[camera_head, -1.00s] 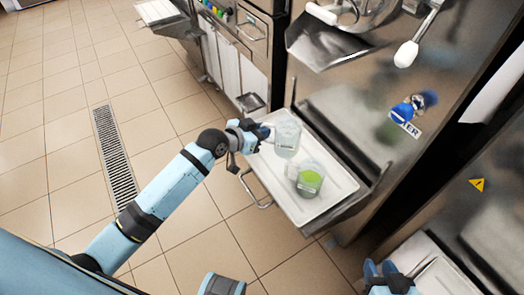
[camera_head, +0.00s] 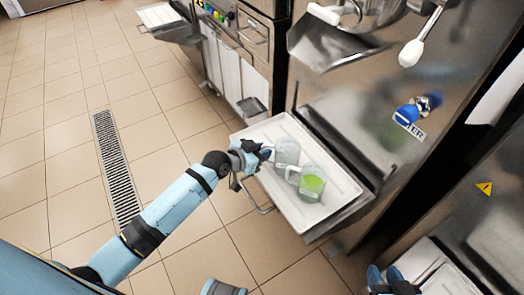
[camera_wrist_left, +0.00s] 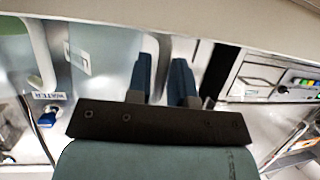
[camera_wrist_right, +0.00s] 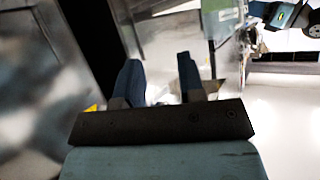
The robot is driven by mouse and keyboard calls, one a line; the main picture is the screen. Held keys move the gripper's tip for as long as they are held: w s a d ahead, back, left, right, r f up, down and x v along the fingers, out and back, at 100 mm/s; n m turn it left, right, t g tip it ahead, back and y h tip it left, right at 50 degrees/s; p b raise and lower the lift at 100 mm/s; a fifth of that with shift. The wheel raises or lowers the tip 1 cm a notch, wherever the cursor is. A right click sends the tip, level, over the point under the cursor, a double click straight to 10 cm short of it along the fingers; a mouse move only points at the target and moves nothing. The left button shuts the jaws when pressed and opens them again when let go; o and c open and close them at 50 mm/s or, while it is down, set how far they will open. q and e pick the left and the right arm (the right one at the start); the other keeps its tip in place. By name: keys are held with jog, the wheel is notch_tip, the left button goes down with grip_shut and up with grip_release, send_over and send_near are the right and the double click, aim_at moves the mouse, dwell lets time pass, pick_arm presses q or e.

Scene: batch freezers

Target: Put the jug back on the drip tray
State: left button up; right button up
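A clear, empty-looking jug (camera_head: 287,152) is at the white drip tray (camera_head: 262,133), near the tray's left edge. Whether it touches the tray I cannot tell. My left gripper (camera_head: 266,154) is at its handle. In the left wrist view the fingers (camera_wrist_left: 163,80) are around a pale handle strip, with the clear jug body (camera_wrist_left: 100,45) to the left. A second jug with green content (camera_head: 311,186) stands on the tray close beside the first. My right gripper (camera_head: 384,271) is low at the right, with fingers apart and nothing visible between them (camera_wrist_right: 158,82).
The steel machine front rises behind the tray, with a blue knob (camera_head: 405,115) and a spout chute (camera_head: 328,45) above. A white-handled lever (camera_head: 410,52) hangs at upper right. Another machine (camera_head: 490,220) stands at right. Tiled floor with a drain grate (camera_head: 115,165) is free at left.

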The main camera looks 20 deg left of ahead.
pick_arm(q)
jog(key=shift+o, duration=1.1)
jog(key=shift+r, duration=0.15)
jog(key=p+v, duration=0.3)
jog(key=v, duration=0.9)
jog(key=s+d+f+n+y, duration=0.1)
jog(key=s+d, duration=0.2)
jog(key=s, duration=0.4)
jog(key=s+d+f+n+y, duration=0.1)
jog(key=s+d, duration=0.3)
jog(key=s, duration=0.4)
jog(key=shift+s+d+f+n+y, duration=0.15)
jog(key=shift+s+d+n+y, duration=0.15)
jog(key=shift+n, duration=0.4)
pick_arm(e)
jog(key=shift+d+r, duration=0.15)
jog(key=shift+r, duration=0.1)
